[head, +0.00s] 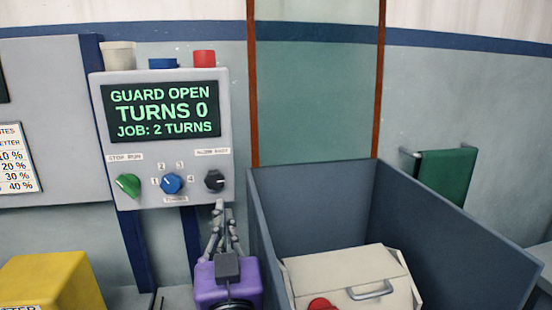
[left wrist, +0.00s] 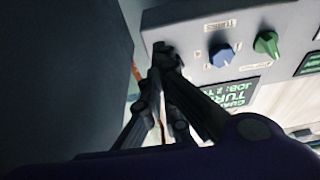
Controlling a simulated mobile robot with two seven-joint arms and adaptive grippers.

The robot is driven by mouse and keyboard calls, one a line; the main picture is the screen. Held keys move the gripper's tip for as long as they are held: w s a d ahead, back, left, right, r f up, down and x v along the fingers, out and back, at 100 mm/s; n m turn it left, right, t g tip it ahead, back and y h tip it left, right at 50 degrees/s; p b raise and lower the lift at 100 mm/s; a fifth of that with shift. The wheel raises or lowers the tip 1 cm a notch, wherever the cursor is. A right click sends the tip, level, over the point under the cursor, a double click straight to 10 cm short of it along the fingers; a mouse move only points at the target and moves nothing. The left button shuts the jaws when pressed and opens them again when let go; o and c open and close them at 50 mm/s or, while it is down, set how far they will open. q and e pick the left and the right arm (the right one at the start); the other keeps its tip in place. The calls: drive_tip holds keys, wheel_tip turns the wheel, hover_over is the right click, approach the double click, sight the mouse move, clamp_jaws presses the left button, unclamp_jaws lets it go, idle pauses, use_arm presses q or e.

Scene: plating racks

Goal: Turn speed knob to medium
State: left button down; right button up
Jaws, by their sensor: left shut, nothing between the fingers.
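The dark speed knob (head: 214,181) sits at the lower right of the grey control box (head: 165,90), under a small label too blurred to read surely. I cannot tell its exact setting. My left gripper (head: 220,206) points up from below, its fingertips shut and empty just under the knob. Whether they touch it I cannot tell. In the left wrist view the shut fingers (left wrist: 166,58) lie beside the box's face, and the dark knob is not visible there, probably hidden behind them. My right gripper is not in view.
Left of the dark knob are a blue numbered knob (head: 171,183) and a green stop/run knob (head: 128,185). The screen (head: 161,111) reads guard open, turns 0, job 2 turns. A blue-grey bin (head: 460,245) stands close on the right. A yellow box (head: 50,282) is lower left.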

use_arm(q)
drive_tip(key=m+h+p, duration=0.3)
drive_tip(key=m, duration=0.5)
approach(215, 180)
drive_tip(key=shift+w+a+f, duration=0.55)
drive_tip(key=shift+w+a, duration=0.15)
drive_tip(key=shift+a, duration=0.35)
drive_tip(key=x, duration=0.3)
drive_tip(key=a+x, duration=0.1)
drive_tip(key=x, duration=0.1)
drive_tip(key=shift+w+f, duration=0.25)
drive_tip(key=shift+f, duration=0.1)
drive_tip(key=shift+w, duration=0.2)
drive_tip(key=shift+f, duration=0.1)
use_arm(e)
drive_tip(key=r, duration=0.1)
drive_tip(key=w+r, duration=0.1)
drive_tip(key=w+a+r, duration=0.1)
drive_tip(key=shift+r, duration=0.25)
use_arm(q)
drive_tip(key=shift+d, duration=0.1)
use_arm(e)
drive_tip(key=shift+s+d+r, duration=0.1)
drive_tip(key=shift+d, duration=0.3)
use_arm(q)
drive_tip(key=shift+d+f, duration=0.1)
drive_tip(key=shift+d, duration=0.1)
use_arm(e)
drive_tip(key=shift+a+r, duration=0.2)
